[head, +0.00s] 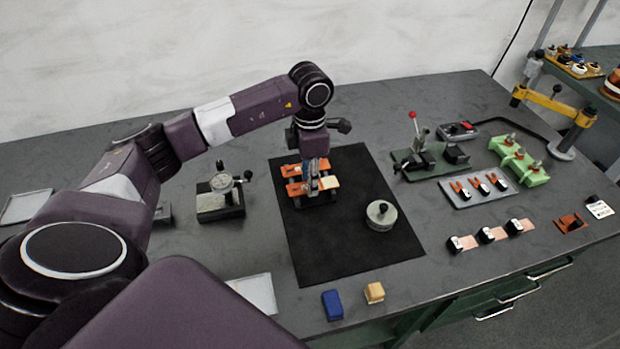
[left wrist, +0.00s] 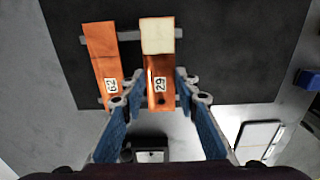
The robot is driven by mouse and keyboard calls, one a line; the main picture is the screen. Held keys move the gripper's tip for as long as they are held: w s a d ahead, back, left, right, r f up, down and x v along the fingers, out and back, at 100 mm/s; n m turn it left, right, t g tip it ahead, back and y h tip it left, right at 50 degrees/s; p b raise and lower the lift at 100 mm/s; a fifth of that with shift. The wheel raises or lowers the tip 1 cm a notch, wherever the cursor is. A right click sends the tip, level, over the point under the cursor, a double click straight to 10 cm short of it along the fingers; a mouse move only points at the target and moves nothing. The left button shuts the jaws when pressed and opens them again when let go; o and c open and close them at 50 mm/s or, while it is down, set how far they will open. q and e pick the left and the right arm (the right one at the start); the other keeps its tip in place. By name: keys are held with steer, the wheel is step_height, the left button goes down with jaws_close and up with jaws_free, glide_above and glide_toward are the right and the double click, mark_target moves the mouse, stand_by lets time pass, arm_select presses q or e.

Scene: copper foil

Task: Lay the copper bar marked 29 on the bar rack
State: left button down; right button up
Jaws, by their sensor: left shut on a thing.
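The copper bar marked 29 (left wrist: 160,72) is an orange strip with a white label and a hole near its lower end in the left wrist view. In the head view the gripper (head: 314,183) is low over the black mat. The grey bar rack (left wrist: 129,37) lies under the bar; whether they touch is hard to tell. Another bar (left wrist: 104,55), marked 62, lies beside it on the rack. My right gripper is not in view.
The black mat (head: 345,250) carries a round grey weight (head: 381,214) right of the rack. A dial gauge stand (head: 220,197) stands to the left. Blue (head: 332,304) and tan (head: 374,292) blocks lie at the front. Clamps and trays fill the right side.

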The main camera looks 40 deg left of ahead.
arm_select(q)
steer(key=shift+f, duration=0.25)
stand_by(0.6)
steer(key=c, duration=1.8)
jaws_free()
steer(key=shift+r, duration=0.15)
steer(key=shift+r+p, duration=0.65)
steer(key=shift+r, duration=0.75)
steer(key=shift+o, duration=0.6)
steer(key=o, duration=0.4)
steer(key=shift+o, duration=0.2)
